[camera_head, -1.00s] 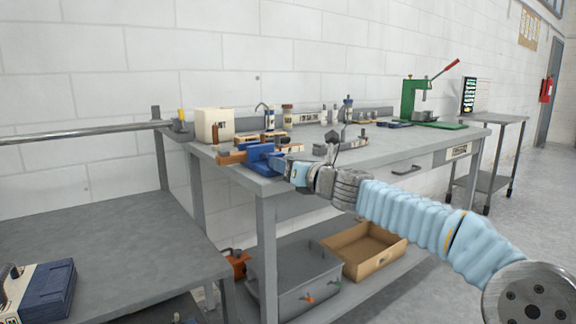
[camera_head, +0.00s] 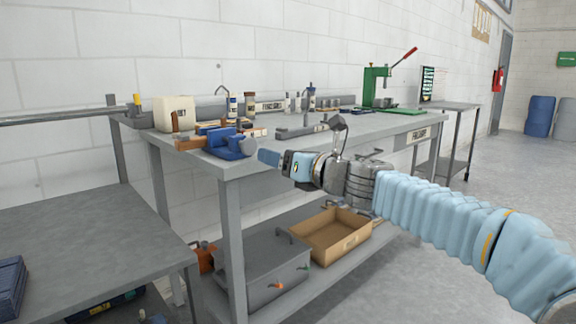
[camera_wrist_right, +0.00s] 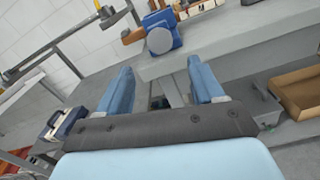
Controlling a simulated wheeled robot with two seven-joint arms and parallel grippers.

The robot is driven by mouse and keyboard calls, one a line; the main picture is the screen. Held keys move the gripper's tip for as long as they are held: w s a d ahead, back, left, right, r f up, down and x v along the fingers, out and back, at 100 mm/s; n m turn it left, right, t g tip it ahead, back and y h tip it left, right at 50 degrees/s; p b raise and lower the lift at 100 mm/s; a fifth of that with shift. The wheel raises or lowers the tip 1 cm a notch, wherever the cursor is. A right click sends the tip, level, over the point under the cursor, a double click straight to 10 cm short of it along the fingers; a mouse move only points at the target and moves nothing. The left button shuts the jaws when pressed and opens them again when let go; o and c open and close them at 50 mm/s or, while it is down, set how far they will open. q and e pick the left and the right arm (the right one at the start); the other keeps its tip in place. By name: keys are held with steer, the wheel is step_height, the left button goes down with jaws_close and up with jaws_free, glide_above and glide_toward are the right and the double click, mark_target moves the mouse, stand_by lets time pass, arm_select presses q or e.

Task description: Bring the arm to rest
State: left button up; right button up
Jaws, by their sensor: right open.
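My right arm comes in from the right in the head view, with its blue-sleeved forearm reaching toward the workbench (camera_head: 330,146). My right gripper (camera_head: 270,157) is in front of the bench's front edge, near a blue vise (camera_head: 226,143). In the right wrist view the two blue fingers of the right gripper (camera_wrist_right: 165,88) are spread wide with nothing between them. The blue vise (camera_wrist_right: 161,31) stands beyond the fingertips, apart from them. My left gripper is not in view.
A grey side table (camera_head: 95,245) stands at the lower left. Below the bench, a shelf holds a grey metal box (camera_head: 262,275) and an open cardboard box (camera_head: 333,234). A green press (camera_head: 377,88) stands at the far bench end. Floor is clear at right.

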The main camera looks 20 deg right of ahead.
steer(key=shift+v, duration=1.1)
step_height(320, 180, down, 38)
steer(key=w+a+n+g+h+p, duration=0.2)
steer(key=a+n+g, duration=0.1)
steer(key=n+g, duration=0.65)
steer(key=s+a+f+n+g, duration=0.1)
steer(key=s+a+f+n, duration=0.1)
steer(key=s+f+n, duration=0.3)
steer(key=s+a+f+n+g, duration=0.1)
steer(key=f+n, duration=0.2)
steer(key=f, duration=0.5)
steer(key=s+a+f+n+g, duration=0.2)
steer(key=s+a+f+n, duration=0.1)
steer(key=s+f+n, duration=0.4)
steer(key=s+a+f+n+g+p, duration=0.1)
steer(key=s+a+f+n, duration=0.3)
steer(key=s, duration=1)
step_height(320, 180, down, 3)
steer(key=n+g, duration=0.1)
steer(key=n, duration=0.3)
steer(key=shift+g, duration=0.35)
